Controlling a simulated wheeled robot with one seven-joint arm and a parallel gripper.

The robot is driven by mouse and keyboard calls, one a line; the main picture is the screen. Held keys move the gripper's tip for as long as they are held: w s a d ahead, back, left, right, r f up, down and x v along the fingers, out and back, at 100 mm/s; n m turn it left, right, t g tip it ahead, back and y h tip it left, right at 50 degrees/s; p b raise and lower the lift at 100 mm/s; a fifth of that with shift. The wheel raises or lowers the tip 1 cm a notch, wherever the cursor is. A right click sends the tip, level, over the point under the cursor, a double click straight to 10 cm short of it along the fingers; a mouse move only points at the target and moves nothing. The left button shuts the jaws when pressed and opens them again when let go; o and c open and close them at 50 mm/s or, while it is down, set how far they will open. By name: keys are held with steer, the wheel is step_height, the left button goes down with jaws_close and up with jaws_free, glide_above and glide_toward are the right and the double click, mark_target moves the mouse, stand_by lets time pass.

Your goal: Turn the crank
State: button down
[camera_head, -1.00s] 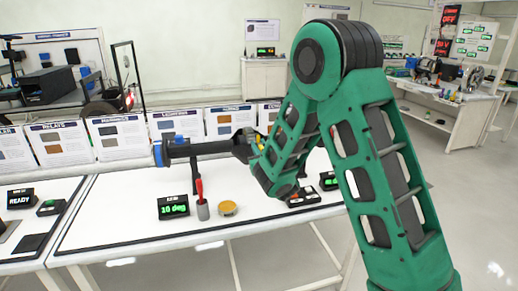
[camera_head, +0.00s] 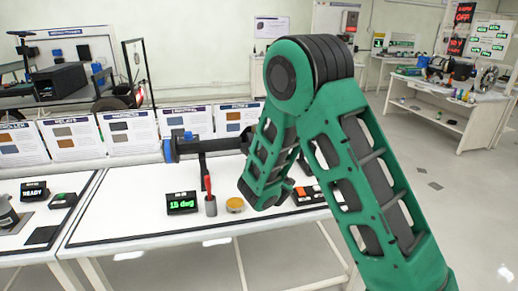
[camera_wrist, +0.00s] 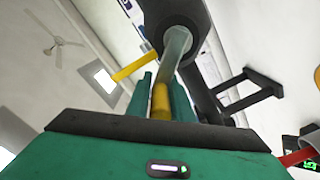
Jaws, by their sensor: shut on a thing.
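The crank's black horizontal shaft (camera_head: 205,146) with a blue end shows in the head view on a dark post above the white bench. Its right end is hidden behind my green arm. In the wrist view, my gripper (camera_wrist: 160,86) has its teal fingers shut around the crank handle (camera_wrist: 175,55), a grey rod with a yellow lower part. The handle leads up to a round black hub of the crank (camera_wrist: 172,18). My gripper is hidden by my arm in the head view. A small display (camera_head: 181,203) on the bench reads 15 deg.
Open floor lies to the right.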

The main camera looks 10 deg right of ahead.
steer(key=shift+a+f+n, duration=0.1)
steer(key=shift+f+n, duration=0.15)
steer(key=shift+n, duration=0.4)
steer(key=shift+a+f+n, duration=0.1)
steer(key=shift+f+n, duration=0.15)
steer(key=shift+n, duration=0.4)
steer(key=c, duration=1.6)
jaws_free()
steer(key=shift+c, duration=0.2)
steer(key=shift+a, duration=0.15)
steer(key=s, duration=1)
steer(key=shift+s, duration=0.3)
